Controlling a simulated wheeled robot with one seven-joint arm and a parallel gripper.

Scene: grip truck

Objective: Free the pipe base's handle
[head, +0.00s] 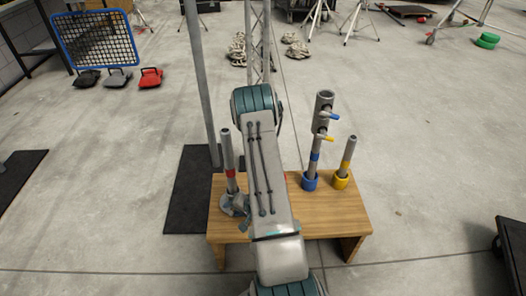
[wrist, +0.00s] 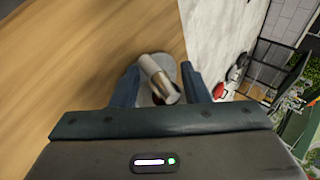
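A grey pipe (head: 228,160) with a red band stands upright at the left end of the wooden bench, on a round grey base (head: 229,203). My gripper (head: 241,207) is low beside this base, partly hidden by my arm. In the wrist view, the two blue fingers of my gripper (wrist: 160,72) are apart, one on each side of the grey pipe (wrist: 158,77). The round base (wrist: 168,64) shows behind it. I cannot make out a separate handle on the base, or whether a finger touches it.
The wooden bench (head: 335,208) also holds a pipe in a blue socket (head: 310,181), with a clamp (head: 324,110) on top, and a pipe in a yellow socket (head: 341,180). A tall metal post (head: 197,80) stands behind the bench on a dark mat (head: 188,205).

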